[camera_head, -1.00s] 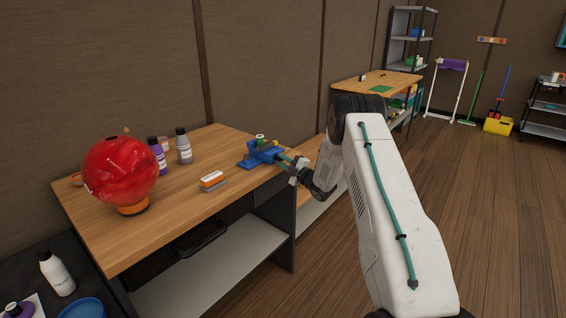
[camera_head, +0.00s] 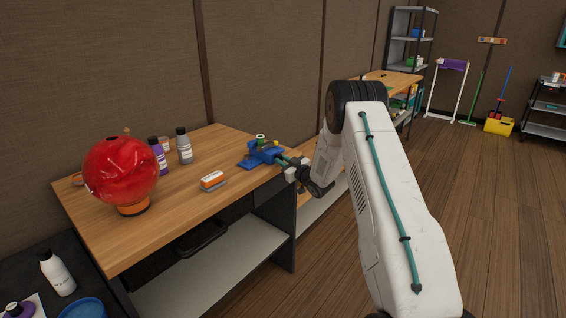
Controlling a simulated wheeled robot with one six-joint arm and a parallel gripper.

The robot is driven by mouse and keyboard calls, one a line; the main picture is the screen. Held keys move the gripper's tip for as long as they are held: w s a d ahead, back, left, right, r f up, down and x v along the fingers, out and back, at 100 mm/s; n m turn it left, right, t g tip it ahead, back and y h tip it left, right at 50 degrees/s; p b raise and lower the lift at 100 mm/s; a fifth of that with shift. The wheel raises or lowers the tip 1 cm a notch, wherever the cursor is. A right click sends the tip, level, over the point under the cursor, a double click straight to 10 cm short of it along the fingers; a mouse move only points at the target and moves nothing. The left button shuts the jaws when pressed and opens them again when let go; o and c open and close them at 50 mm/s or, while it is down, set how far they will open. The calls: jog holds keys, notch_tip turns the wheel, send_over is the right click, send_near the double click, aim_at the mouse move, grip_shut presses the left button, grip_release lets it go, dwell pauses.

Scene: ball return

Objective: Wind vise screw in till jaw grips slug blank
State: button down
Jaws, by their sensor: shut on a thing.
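The blue vise (camera_head: 258,158) stands on the right end of the wooden workbench. A small green and white piece (camera_head: 261,140) shows at its top; I cannot tell if it is the slug blank or whether the jaw touches it.
The workbench (camera_head: 235,207) also bears a red ball (camera_head: 121,170) on an orange ring, several bottles (camera_head: 184,146) and an orange and white block (camera_head: 213,180). These stand left of the vise. A second bench (camera_head: 395,80) is behind my arm.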

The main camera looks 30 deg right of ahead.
jog(key=m+g, duration=0.1)
jog(key=m, duration=0.7)
jog(key=shift+m+g, duration=0.4)
dwell(0.5)
jog(key=c, duration=1.4)
grip_release()
jog(key=shift+o, duration=0.2)
jog(key=shift+r, duration=0.1)
jog(key=v, duration=0.7)
jog(key=shift+s, duration=0.4)
